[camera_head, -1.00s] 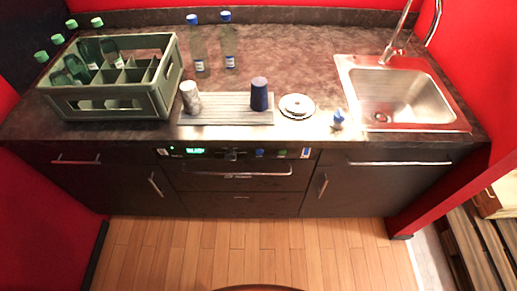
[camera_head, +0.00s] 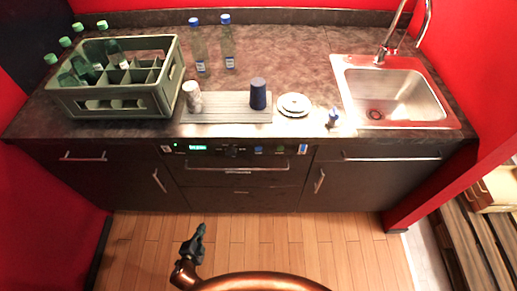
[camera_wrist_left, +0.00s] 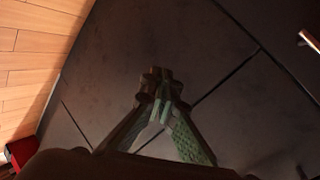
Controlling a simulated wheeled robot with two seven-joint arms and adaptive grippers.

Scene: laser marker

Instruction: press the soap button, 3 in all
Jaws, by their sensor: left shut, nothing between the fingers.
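The dark dishwasher front (camera_head: 240,177) has a control strip with a lit green display (camera_head: 197,148), a knob (camera_head: 231,151) and several small buttons. A white button (camera_head: 166,149) is at its left end. A blue button (camera_head: 258,150), a green button (camera_head: 281,150) and a blue-and-white button (camera_head: 303,149) are on the right. Which one is the soap button is too small to tell. My left gripper (camera_head: 201,229) is shut and empty, below and in front of the panel, apart from it. In the left wrist view its fingertips (camera_wrist_left: 156,76) meet before dark cabinet fronts. My right gripper is not in view.
On the counter stand a green crate (camera_head: 112,101) with bottles, two clear bottles (camera_head: 198,50), a white cup (camera_head: 192,97), a blue cup (camera_head: 258,94), white plates (camera_head: 294,104) and a sink (camera_head: 395,95). Handles (camera_head: 238,169) jut from the fronts. The floor before them is clear.

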